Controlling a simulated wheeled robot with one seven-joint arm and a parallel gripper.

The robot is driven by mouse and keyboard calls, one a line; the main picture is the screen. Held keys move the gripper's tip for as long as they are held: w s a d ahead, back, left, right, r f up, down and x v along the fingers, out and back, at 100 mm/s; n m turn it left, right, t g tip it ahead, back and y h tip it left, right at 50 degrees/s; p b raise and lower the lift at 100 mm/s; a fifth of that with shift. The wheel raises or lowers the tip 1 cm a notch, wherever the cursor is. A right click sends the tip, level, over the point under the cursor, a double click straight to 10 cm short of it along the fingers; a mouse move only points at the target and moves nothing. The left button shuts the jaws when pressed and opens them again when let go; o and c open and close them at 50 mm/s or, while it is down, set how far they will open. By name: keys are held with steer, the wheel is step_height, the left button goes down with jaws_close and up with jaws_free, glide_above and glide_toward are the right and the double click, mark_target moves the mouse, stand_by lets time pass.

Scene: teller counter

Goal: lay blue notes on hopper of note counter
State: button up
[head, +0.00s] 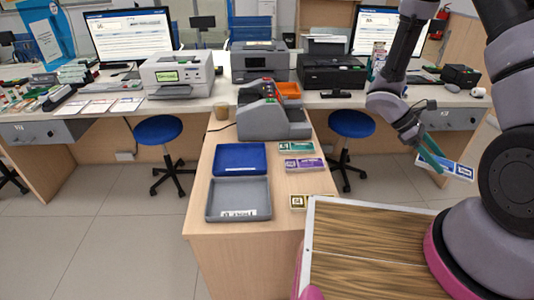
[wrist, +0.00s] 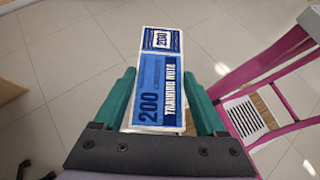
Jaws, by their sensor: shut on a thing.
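The blue notes (wrist: 160,85) are a banded bundle printed "200" and "TRAINING NOTE". My gripper (wrist: 168,92) is shut on them, with a green finger on each side. In the head view the blue notes (head: 458,170) are held in my gripper (head: 436,160) at the right, above the floor and well right of the counter. The hopper cannot be made out clearly from here.
On the middle counter lie a blue tray (head: 239,145), a grey tray (head: 211,207), green notes (head: 296,147), purple notes (head: 304,164) and a yellowish bundle (head: 299,202). Stools (head: 352,123) flank the counter. Printers line the back desk.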

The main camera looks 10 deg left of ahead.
steer(key=s+a+f+m+g+y, duration=0.3)
steer(key=s+a+m+g+y, duration=0.2)
steer(key=s+a+m, duration=0.3)
steer(key=m+t+y, duration=0.6)
steer(key=m+y, duration=1)
steer(key=m, duration=0.3)
glide_above(303, 182)
steer(key=s, duration=0.1)
step_height(303, 182, down, 4)
steer(key=shift+m+t, duration=0.5)
steer(key=shift+m, duration=0.1)
steer(key=d+f, duration=0.1)
steer(key=f, duration=0.1)
steer(key=w+d+f, duration=0.2)
steer(key=d+f, duration=0.1)
steer(key=shift+f, duration=2.7)
steer(key=shift+f, duration=0.1)
steer(key=o, duration=1.2)
